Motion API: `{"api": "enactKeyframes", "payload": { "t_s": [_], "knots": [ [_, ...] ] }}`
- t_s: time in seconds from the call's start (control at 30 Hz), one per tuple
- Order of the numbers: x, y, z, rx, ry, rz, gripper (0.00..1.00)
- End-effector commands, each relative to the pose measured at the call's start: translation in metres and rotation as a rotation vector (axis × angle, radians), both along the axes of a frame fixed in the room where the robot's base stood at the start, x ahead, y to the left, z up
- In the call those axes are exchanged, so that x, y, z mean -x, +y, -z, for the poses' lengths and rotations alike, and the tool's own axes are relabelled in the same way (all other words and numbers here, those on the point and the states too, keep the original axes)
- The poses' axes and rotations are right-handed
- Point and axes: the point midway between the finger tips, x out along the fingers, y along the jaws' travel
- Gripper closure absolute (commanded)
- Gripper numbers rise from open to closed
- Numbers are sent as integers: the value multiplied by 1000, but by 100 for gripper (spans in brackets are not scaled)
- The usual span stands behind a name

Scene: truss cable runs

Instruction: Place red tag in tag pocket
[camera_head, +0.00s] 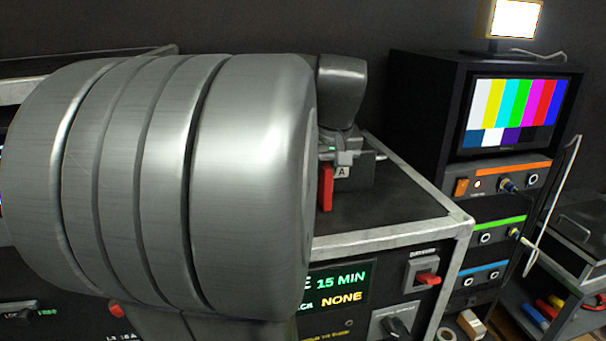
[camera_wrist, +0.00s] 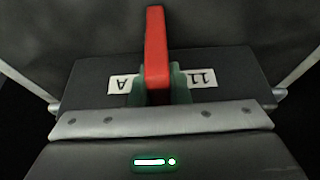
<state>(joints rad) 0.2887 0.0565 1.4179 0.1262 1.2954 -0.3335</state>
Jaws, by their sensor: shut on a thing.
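The red tag (camera_head: 326,187) hangs upright over the black top of the equipment case, just right of my large grey arm link. In the wrist view the red tag (camera_wrist: 156,48) stands between two dark green fingertips. My gripper (camera_wrist: 158,85) is shut on it; the head view shows my gripper (camera_head: 328,151) partly hidden behind my arm. The wrist view shows labels "A" and "11" either side of the tag. I cannot make out the tag pocket; my arm hides much of the case.
The case (camera_head: 400,238) has a metal edge and a front panel with a lit display (camera_head: 340,287) and a red switch (camera_head: 427,279). A rack with a colour-bar monitor (camera_head: 515,112) stands at right. Bare case top shows right of the block.

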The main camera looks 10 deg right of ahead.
Motion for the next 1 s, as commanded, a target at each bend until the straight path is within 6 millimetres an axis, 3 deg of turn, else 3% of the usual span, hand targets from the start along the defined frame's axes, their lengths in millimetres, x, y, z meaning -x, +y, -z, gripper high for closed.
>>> {"api": "enactKeyframes", "payload": {
  "t_s": [0.17, 0.6, 1.0],
  "knots": [
    [-1, 0, -15, 1, -3, -1, 100],
    [-1, 0, -77, 1, -3, 0, 100],
    [0, 0, -98, 0, -1, 0, 100]
  ]
}}
